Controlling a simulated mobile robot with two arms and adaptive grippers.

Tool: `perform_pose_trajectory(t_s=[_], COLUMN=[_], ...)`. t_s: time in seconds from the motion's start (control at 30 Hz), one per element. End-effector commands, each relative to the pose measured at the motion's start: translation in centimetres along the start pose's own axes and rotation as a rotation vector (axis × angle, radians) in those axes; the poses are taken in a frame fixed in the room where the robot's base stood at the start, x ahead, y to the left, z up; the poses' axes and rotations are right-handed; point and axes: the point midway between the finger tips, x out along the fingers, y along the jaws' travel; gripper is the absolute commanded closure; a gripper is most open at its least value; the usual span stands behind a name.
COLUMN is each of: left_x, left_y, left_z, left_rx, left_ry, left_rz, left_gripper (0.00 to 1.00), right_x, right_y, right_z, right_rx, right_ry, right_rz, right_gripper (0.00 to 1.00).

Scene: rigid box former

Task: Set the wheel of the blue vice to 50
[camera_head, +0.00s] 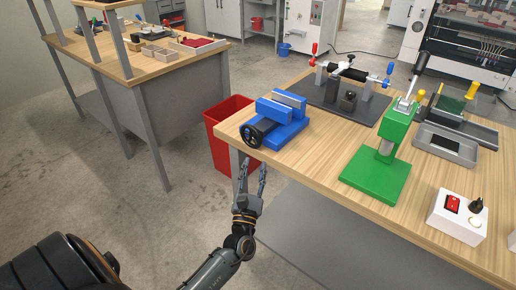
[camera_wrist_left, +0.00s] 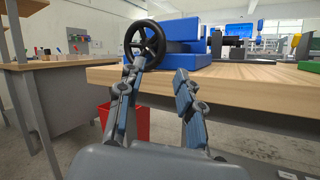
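The blue vice (camera_head: 286,112) sits at the near left corner of the wooden table, with its black spoked wheel (camera_head: 254,133) facing the table's left edge. In the left wrist view the wheel (camera_wrist_left: 146,42) stands at the top, left of the blue vice body (camera_wrist_left: 182,40). My left gripper (camera_head: 255,170) is below and just in front of the wheel, pointing up at it. Its two fingers (camera_wrist_left: 160,74) are apart with nothing between them. The left finger's tip overlaps the wheel's lower rim in the wrist view; I cannot tell whether they touch. No scale reading is legible. My right gripper is not in view.
The wooden table edge (camera_wrist_left: 245,74) is close to the right finger. A green press (camera_head: 380,165), a dark fixture (camera_head: 345,95) and a white switch box (camera_head: 457,216) stand on the table (camera_head: 310,160). A red bin (camera_head: 225,140) is on the floor beside it.

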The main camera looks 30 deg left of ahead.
Motion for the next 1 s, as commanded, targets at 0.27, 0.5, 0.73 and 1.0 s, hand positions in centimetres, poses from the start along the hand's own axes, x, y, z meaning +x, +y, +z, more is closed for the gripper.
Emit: perform_pose_trajectory(t_s=[0.27,0.5,0.73,1.0], left_x=[5.1,6.5,6.5,6.5], left_y=[0.0,0.0,0.0,0.0], left_z=[0.1,0.0,-0.1,-0.1], left_rx=[-0.001,0.000,-0.001,-0.001], left_ry=[0.000,0.001,0.001,0.001], left_rz=[0.001,0.000,0.000,-0.001], left_gripper=[0.64,0.64,0.64,1.00], right_x=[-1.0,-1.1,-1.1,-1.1], right_y=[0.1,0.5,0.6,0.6], right_z=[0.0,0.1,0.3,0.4], right_rx=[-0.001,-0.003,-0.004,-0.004], right_ry=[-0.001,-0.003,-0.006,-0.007], right_rz=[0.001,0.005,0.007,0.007], right_gripper=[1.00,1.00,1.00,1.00])
